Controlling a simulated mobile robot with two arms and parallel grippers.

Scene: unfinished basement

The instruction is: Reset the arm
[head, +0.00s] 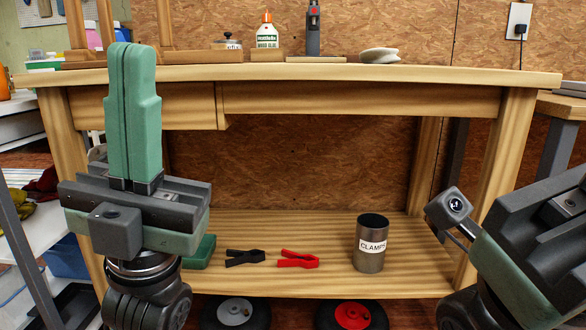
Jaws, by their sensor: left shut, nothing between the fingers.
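My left gripper (132,48) points upward in front of the left part of the workbench (370,98). Its two green fingers are pressed together with nothing between them. My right gripper (535,240) is at the lower right edge, tilted toward the upper right. Its body shows, but its fingers are outside the picture. On the bench's lower shelf (320,283) are a black clamp (245,257), a red clamp (298,259) and a metal can (370,250) labelled CLAMPS. Both clamps lie outside the can, to its left.
A green object (200,252) is partly hidden behind my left gripper. Two wheels (352,315) show below the shelf. A white shelf unit (30,215) stands at left.

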